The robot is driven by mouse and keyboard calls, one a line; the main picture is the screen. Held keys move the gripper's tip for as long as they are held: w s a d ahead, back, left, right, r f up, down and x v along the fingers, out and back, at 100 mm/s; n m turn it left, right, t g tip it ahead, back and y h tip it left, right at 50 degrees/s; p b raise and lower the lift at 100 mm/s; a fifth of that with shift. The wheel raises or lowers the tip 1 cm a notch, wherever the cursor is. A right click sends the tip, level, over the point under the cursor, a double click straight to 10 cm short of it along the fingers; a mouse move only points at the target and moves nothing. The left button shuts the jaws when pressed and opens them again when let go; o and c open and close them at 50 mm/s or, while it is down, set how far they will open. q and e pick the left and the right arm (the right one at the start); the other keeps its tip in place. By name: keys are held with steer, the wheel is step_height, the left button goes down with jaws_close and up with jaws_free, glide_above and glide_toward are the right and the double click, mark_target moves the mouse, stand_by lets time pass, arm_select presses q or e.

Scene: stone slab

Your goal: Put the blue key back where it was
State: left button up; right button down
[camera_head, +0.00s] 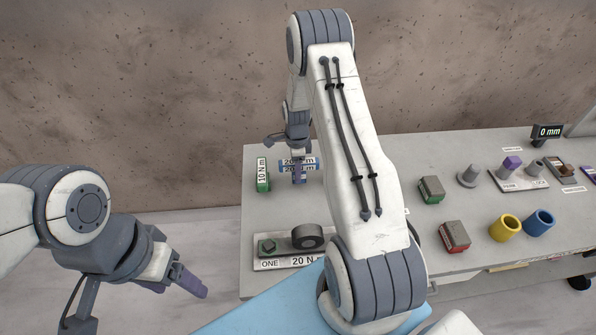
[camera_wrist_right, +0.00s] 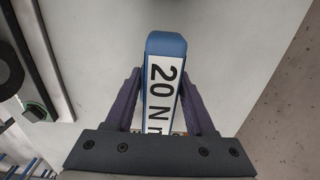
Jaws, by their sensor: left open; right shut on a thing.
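The blue key (camera_head: 285,163) is a blue bar with white labels reading "20 N m". My right gripper (camera_head: 299,172) is shut on it over the far left part of the slab. In the right wrist view the blue key (camera_wrist_right: 161,82) lies between the two purple fingers of the right gripper (camera_wrist_right: 160,100), its rounded blue end pointing away. Whether the key touches the slab or hangs just above it I cannot tell. My left gripper (camera_head: 182,284) is open and empty, off the slab's left side and low in the picture.
A green key (camera_head: 263,180) labelled "10 N m" stands just left of the blue key. A plate (camera_head: 275,264) marked "ONE 20 N m" with a green nut and dark disc lies in front. Green and red blocks and yellow and blue cups (camera_head: 504,228) stand right.

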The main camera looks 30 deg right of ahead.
step_height(320, 180, down, 2)
steer(key=shift+f+p, duration=0.1)
steer(key=shift+p, duration=0.25)
steer(key=shift+f, duration=0.15)
arm_select(q)
steer(key=shift+r, duration=0.6)
arm_select(e)
steer(key=shift+f, duration=0.25)
steer(key=shift+c, duration=1.2)
jaws_free()
steer(key=shift+r, duration=0.1)
arm_select(q)
steer(key=shift+f, duration=0.1)
arm_select(e)
steer(key=shift+s, duration=0.1)
